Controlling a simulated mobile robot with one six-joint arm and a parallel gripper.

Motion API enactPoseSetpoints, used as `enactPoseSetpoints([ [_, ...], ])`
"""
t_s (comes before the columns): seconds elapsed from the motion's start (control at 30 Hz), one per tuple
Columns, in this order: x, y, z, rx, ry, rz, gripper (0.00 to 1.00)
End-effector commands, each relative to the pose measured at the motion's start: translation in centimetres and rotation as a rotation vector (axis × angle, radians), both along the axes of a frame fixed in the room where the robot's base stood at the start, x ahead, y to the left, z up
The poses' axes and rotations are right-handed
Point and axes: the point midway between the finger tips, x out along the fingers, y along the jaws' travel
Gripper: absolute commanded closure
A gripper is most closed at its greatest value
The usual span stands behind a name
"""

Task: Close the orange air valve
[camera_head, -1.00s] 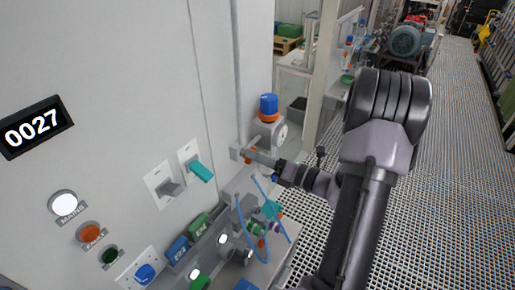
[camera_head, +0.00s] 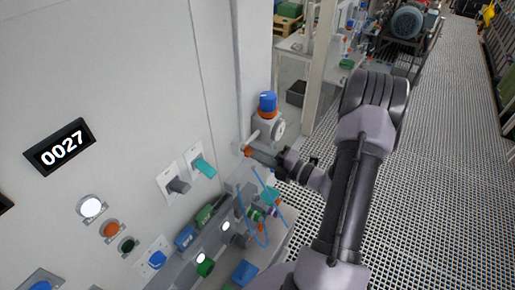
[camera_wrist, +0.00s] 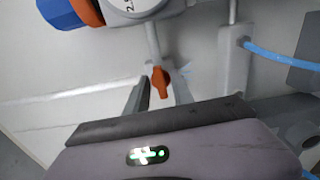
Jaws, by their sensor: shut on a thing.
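The orange air valve (camera_wrist: 160,82) is a small orange handle on a thin grey pipe. In the wrist view it sits between the two fingers of my gripper (camera_wrist: 160,95), which is shut on it. In the head view my gripper (camera_head: 257,155) is by the wall, with only a bit of orange (camera_head: 248,151) showing at its tip. The handle points along the pipe in the wrist view, as far as I can tell. The fingers hide part of it.
Above the valve is a grey regulator with a gauge (camera_head: 278,129) and a blue-and-orange knob (camera_head: 267,103). A blue hose (camera_wrist: 280,58) runs close on the right in the wrist view. A teal lever (camera_head: 204,167) and a grey lever (camera_head: 178,185) stick out from the panel.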

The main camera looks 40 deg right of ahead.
Motion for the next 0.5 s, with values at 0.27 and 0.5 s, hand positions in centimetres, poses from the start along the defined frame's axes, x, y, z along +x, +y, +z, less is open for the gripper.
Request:
enactPoseSetpoints([
  [0.27,0.00,-0.04,0.02,0.047,0.015,-0.001,1.00],
  [0.5,0.00,-0.03,-0.02,0.051,0.017,-0.001,1.00],
])
